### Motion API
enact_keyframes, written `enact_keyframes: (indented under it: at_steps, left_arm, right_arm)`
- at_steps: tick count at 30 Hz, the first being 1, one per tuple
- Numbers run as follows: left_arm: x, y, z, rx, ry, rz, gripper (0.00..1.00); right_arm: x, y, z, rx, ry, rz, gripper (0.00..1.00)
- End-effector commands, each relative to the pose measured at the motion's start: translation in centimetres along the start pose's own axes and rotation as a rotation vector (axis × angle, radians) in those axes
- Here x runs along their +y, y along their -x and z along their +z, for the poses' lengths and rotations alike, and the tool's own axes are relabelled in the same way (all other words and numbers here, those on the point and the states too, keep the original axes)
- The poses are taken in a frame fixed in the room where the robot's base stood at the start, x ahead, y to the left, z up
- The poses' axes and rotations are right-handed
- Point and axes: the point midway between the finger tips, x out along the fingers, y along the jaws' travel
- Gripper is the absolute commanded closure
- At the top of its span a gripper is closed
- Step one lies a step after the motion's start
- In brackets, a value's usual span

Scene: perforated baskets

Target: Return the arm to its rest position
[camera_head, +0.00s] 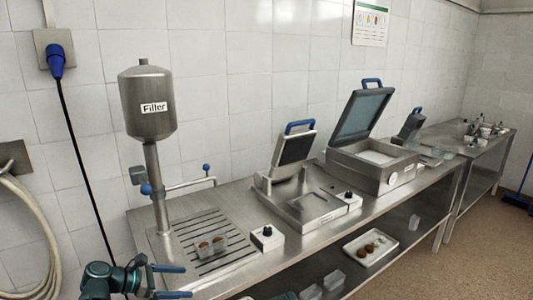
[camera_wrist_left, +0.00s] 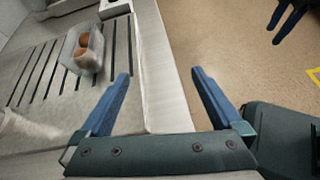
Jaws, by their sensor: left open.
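My left gripper (camera_head: 179,281) is at the lower left of the head view, in front of the steel counter's near edge. Its two blue fingers are apart with nothing between them. In the left wrist view the open fingers (camera_wrist_left: 160,73) point over the counter's edge and the floor. A small clear basket (camera_head: 222,249) holding brown round pieces (camera_head: 204,245) stands on the slotted drain area, apart from the gripper. The basket also shows at the upper left of the wrist view (camera_wrist_left: 92,62). Dark blue prongs at that view's top right may be my right gripper (camera_wrist_left: 288,16); their opening is unclear.
A steel filter canister (camera_head: 148,104) on a post rises behind the drain area. A small press (camera_head: 293,150) and a larger open-lidded machine (camera_head: 375,172) stand farther right. A tray (camera_head: 371,261) with brown pieces is on the lower shelf.

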Motion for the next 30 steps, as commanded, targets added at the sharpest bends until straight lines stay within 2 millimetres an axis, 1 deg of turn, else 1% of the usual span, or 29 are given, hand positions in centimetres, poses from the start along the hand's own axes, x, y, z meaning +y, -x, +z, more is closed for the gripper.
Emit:
enact_keyframes:
  at_steps: [1, 5, 11, 14, 17, 18, 19, 21, 24, 27, 30]
  left_arm:
    - [-0.7, -0.7, 0.2, 0.017, -0.031, -0.019, 0.00]
    - [-2.4, -2.6, 0.2, 0.072, -0.134, -0.072, 0.00]
    - [-6.4, -6.1, 0.0, 0.183, -0.375, -0.205, 0.00]
    - [-9.2, -8.0, -0.2, 0.248, -0.546, -0.305, 0.00]
    - [-12.7, -9.9, -0.5, 0.321, -0.776, -0.447, 0.00]
    - [-14.3, -10.6, -0.6, 0.350, -0.886, -0.518, 0.00]
    - [-15.5, -11.1, -0.7, 0.370, -0.971, -0.574, 0.00]
    - [-18.0, -11.7, -1.1, 0.409, -1.169, -0.710, 0.00]
    - [-20.9, -12.0, -1.4, 0.447, -1.435, -0.905, 0.00]
    - [-22.9, -11.9, -1.5, 0.466, -1.657, -1.082, 0.00]
    - [-24.0, -11.5, -1.5, 0.474, -1.822, -1.227, 0.00]
  right_arm:
    - [0.0, 0.1, 0.1, 0.000, 0.000, 0.000, 0.50]
    - [0.0, 0.3, 0.1, 0.000, 0.000, 0.000, 0.50]
    - [0.1, 0.7, 0.1, 0.000, 0.000, 0.000, 0.50]
    - [0.1, 0.9, 0.1, 0.000, 0.000, 0.000, 0.50]
    - [0.1, 1.3, 0.1, 0.000, 0.000, 0.000, 0.50]
    - [0.1, 1.5, 0.1, 0.000, 0.000, 0.000, 0.50]
    - [0.1, 1.6, 0.1, 0.000, 0.000, 0.000, 0.50]
    - [0.2, 1.9, 0.1, 0.000, 0.000, 0.000, 0.50]
    - [0.2, 2.2, 0.2, 0.000, 0.000, 0.000, 0.50]
    - [0.2, 2.5, 0.2, 0.000, 0.000, 0.000, 0.50]
    - [0.2, 2.6, 0.2, 0.000, 0.000, 0.000, 0.50]
